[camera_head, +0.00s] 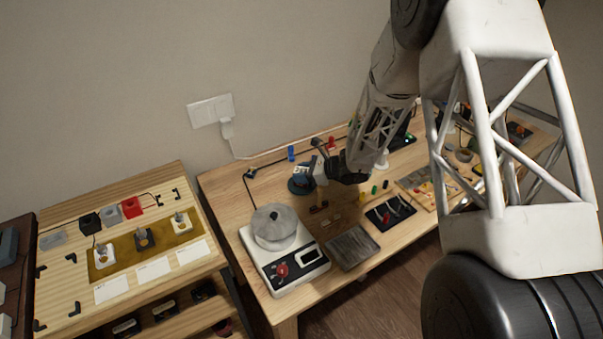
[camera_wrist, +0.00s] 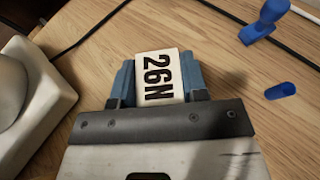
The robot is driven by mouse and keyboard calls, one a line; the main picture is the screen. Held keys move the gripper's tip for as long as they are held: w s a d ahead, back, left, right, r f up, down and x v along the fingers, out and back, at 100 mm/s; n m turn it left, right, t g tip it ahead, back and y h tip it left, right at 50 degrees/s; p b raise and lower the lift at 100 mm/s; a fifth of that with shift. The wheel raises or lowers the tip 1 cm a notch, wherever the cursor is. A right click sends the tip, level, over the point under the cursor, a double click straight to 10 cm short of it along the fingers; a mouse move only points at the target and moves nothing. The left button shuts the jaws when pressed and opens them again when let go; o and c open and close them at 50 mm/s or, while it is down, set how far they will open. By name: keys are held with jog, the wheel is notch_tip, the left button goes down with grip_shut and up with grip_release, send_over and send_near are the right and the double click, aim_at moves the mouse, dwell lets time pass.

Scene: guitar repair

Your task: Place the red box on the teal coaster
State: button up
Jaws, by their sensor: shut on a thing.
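My gripper (camera_head: 304,172) is shut on a small box (camera_wrist: 158,77) with a white face marked "26N". In the wrist view the box sits between the blue fingers; no red shows on this face, and its other sides are hidden. In the head view the fingers are just over a round dark blue-teal disc (camera_head: 296,188), which looks like the coaster. I cannot tell whether the box touches it. A red block (camera_head: 131,207) lies on the left table, beside grey and black ones.
A white scale (camera_head: 287,264) with a round metal lid stands in front, left of my gripper. A grey tray (camera_head: 353,247) and a dark mat (camera_head: 390,213) lie at the right front. A blue upright piece (camera_head: 291,153) and a black cable are behind.

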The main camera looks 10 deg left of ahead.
jog(key=o, duration=1)
jog(key=shift+f, duration=0.1)
jog(key=shift+r, duration=0.2)
jog(key=v, duration=1.2)
jog(key=shift+f, duration=0.1)
jog(key=s+d+r+n+g+h, duration=0.1)
jog(key=s+d+r+n+h, duration=0.3)
jog(key=s+r, duration=0.45)
jog(key=s+d+r+n+h, duration=0.1)
jog(key=s+d+r+n, duration=0.45)
jog(key=s+r, duration=0.3)
jog(key=s+d+r+n+t+h, duration=0.1)
jog(key=s+d+r+n+h, duration=0.3)
jog(key=s+d, duration=0.4)
jog(key=s+d+r+n+t+h, duration=0.2)
jog(key=s+d+r+n+h, duration=0.2)
jog(key=s, duration=1)
jog(key=shift+d+r+t+h, duration=0.3)
jog(key=shift+d+r, duration=0.75)
jog(key=shift+d, duration=1.2)
